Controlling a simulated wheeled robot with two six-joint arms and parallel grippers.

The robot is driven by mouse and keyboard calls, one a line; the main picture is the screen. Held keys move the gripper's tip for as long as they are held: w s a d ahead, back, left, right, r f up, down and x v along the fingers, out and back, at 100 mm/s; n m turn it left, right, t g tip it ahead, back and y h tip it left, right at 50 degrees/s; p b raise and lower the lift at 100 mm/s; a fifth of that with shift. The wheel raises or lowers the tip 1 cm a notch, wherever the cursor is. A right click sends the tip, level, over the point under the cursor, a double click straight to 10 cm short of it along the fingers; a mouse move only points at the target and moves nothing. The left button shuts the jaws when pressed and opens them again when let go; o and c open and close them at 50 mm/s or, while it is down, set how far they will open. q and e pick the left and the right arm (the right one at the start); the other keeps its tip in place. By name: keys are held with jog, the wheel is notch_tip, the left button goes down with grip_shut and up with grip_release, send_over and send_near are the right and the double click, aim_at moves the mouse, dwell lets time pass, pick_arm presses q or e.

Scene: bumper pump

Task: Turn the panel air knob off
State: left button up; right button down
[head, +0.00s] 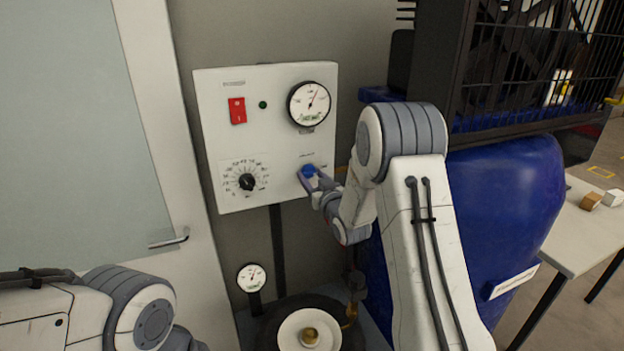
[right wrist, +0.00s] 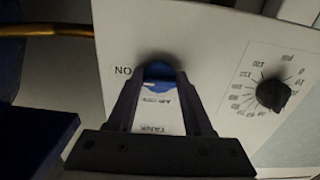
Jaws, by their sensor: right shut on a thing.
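The blue air knob (head: 308,171) is on the lower right of the white wall panel (head: 275,140). My right gripper (head: 314,181) reaches it from the front right and is shut on it. In the right wrist view the two dark fingers stand on either side of the blue knob (right wrist: 158,71). The letters ON show beside the knob there, and a blue and white label shows between the fingers. The knob's exact pointing is partly hidden by the fingers. My left gripper is out of view; only part of my left arm shows at the bottom left.
The panel also has a red switch (head: 237,110), a green lamp (head: 263,105), a round gauge (head: 309,104) and a black dial (head: 247,182). A blue tank (head: 510,200) stands close on the right. A smaller gauge (head: 251,278) is below the panel.

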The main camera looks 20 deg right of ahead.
jog(key=n+b, duration=0.2)
jog(key=b, duration=0.2)
jog(key=n+b, duration=0.2)
jog(key=b, duration=0.2)
jog(key=n+b, duration=0.2)
jog(key=b, duration=0.2)
jog(key=shift+d+f+n, duration=0.15)
jog(key=shift+f+n, duration=0.2)
jog(key=shift+n, duration=0.05)
jog(key=n+b, duration=0.8)
jog(key=b, duration=0.3)
jog(key=shift+r, duration=0.2)
jog(key=shift+r+n+b, duration=0.3)
jog(key=shift+n+b, duration=1.1)
jog(key=shift+b, duration=0.25)
jog(key=shift+c, duration=1.5)
grip_release()
